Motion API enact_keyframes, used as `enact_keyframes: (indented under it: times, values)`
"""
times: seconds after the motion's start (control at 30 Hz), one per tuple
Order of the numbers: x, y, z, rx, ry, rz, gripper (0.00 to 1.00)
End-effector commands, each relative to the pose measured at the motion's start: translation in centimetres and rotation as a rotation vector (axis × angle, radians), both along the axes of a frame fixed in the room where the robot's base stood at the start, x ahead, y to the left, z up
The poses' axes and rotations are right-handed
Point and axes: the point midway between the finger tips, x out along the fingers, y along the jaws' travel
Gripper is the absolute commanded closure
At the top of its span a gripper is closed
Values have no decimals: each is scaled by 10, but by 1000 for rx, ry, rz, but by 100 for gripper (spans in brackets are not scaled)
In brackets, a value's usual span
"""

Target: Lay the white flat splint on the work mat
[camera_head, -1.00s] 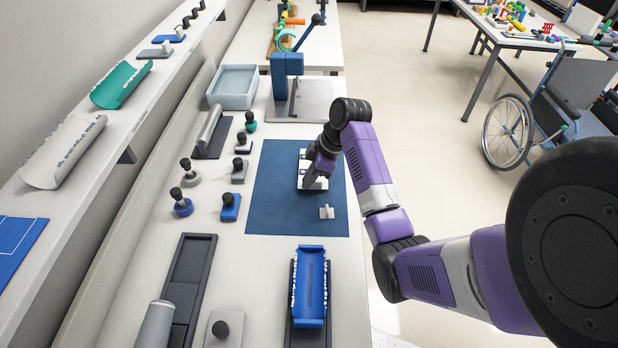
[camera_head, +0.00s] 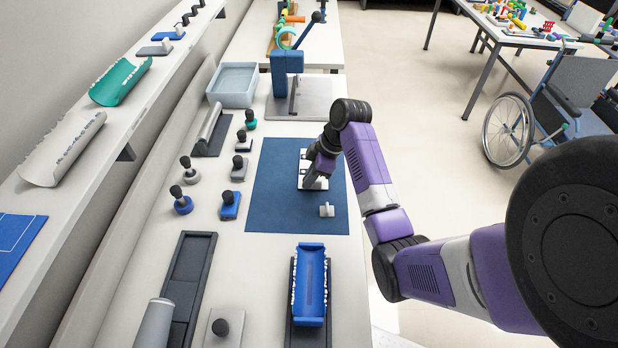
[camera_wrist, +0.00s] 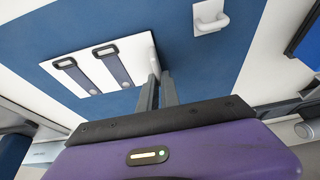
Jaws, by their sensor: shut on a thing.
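The white flat splint (camera_head: 304,156) lies on or just above the blue work mat (camera_head: 270,205) and is partly hidden by my gripper. In the wrist view the splint (camera_wrist: 133,52) is a flat white plate with two blue straps and dark buckles, over the blue mat (camera_wrist: 190,65). My gripper (camera_head: 312,180) points down at the splint's near part. In the wrist view my gripper's fingers (camera_wrist: 158,82) are close together at the splint's edge, shut on it. Their exact contact is hard to see.
A blue splint in a dark cradle (camera_head: 310,285) stands in front. Several knobbed stamps (camera_head: 230,205) are left of the mat, and a blue press (camera_head: 288,75) is behind.

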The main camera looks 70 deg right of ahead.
Motion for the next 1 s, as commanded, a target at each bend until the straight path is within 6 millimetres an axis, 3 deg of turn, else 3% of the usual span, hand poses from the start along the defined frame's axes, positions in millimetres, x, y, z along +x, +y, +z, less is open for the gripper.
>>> enact_keyframes:
  times: [1.0]
  values:
    - [0,0,-6,0,0,0,100]
